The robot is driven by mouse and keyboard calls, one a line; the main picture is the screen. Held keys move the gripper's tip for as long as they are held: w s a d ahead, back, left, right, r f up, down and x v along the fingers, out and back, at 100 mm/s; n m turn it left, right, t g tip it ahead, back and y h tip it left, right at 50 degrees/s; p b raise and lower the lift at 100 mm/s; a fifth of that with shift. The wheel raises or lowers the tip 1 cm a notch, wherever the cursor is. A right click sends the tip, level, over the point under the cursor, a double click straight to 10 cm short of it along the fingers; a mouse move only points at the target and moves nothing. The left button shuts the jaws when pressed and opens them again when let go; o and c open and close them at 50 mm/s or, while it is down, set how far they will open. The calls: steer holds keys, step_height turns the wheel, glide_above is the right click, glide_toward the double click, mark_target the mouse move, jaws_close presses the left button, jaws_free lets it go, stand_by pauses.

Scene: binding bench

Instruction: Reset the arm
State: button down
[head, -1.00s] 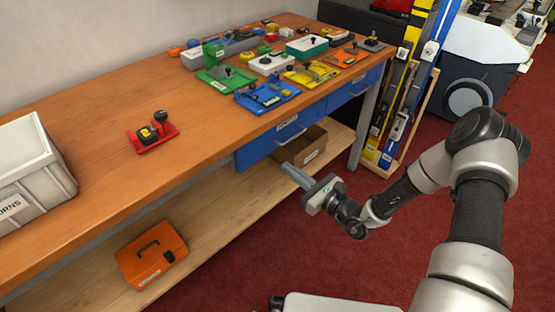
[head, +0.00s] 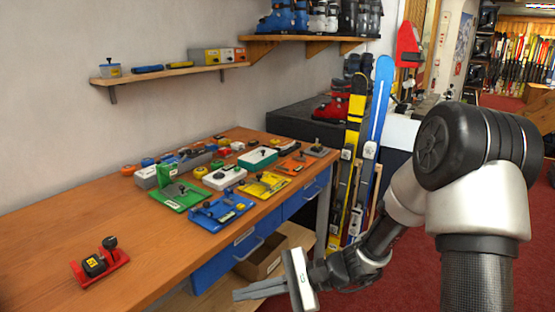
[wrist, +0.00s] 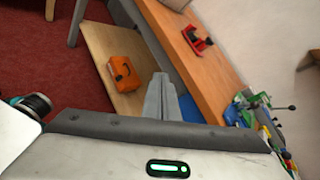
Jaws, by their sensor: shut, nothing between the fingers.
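My gripper (head: 236,294) is shut and empty, with its fingers pointing left at the bottom of the head view. It is in front of the bench, below the level of the bench top, left of and below the cardboard box (head: 262,268) in the picture. In the wrist view the closed grey fingers (wrist: 161,78) point away, with the orange case (wrist: 124,74) on the lower shelf beyond them to the left. My arm is bent at the right of the head view.
The wooden bench (head: 150,235) carries a red fixture (head: 99,264), a green plate (head: 180,197), a blue plate (head: 222,212), a yellow plate (head: 263,186) and several other tools. Blue drawers (head: 268,225) hang under it. Skis (head: 375,125) lean beyond its far end. Red carpet lies at right.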

steer(key=s+d+r+n+t+h, duration=0.3)
steer(key=s+d+r+n+h, duration=0.4)
steer(key=d, duration=0.3)
steer(key=s+d+r+n+t+h, duration=0.35)
steer(key=s+d+r+h, duration=0.35)
steer(key=d+r, duration=0.3)
step_height(320, 180, up, 21)
steer(key=p, duration=2.1)
steer(key=shift+d+f+n+g, duration=0.25)
steer(key=shift+n+g, duration=0.1)
steer(key=shift+g, duration=0.1)
